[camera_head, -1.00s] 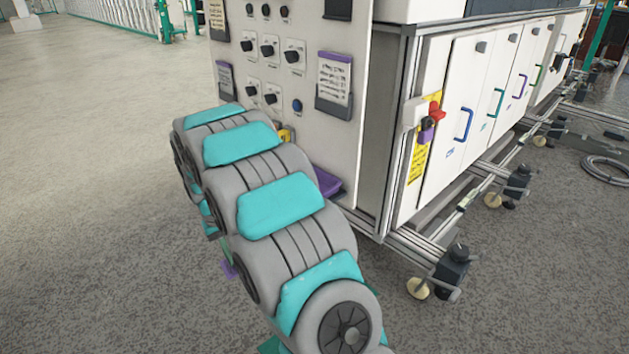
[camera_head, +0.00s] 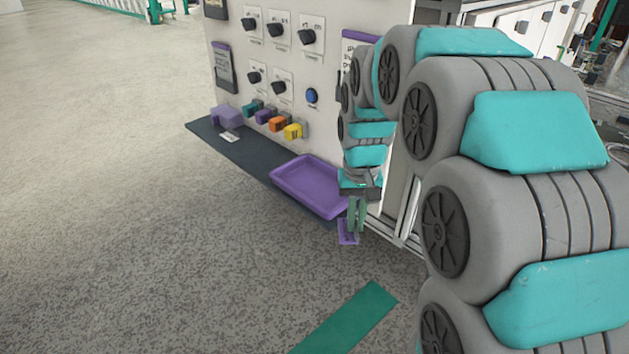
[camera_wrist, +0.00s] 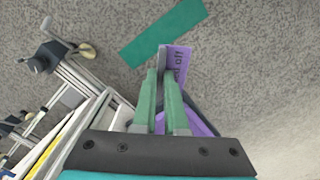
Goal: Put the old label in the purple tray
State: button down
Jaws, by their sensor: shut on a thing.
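My gripper (camera_head: 356,216) points down just beyond the right end of the dark shelf in the head view. It is shut on a purple label (camera_head: 347,233), which hangs below the fingertips. In the wrist view the label (camera_wrist: 180,62) sticks out past the green fingers (camera_wrist: 163,78) and shows part of its printed words. The purple tray (camera_head: 308,187) lies on the shelf just left of my gripper, and the part that I see of it is empty. In the wrist view part of the tray (camera_wrist: 203,124) shows beside and behind the fingers.
The dark shelf (camera_head: 248,158) runs along the white control panel. A purple block (camera_head: 227,116), several coloured clips and a small white tag (camera_head: 229,137) are at its left part. A green strip (camera_head: 345,318) marks the floor. The floor in front is clear.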

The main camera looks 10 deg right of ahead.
jog(key=shift+w+r, duration=0.15)
jog(key=shift+r, duration=0.15)
jog(key=p, duration=0.1)
send_over(339, 199)
jog(key=shift+f, duration=2.5)
jog(key=c, duration=1.4)
grip_release()
jog(key=shift+f, duration=0.15)
jog(key=o, duration=0.4)
jog(key=shift+o, duration=0.2)
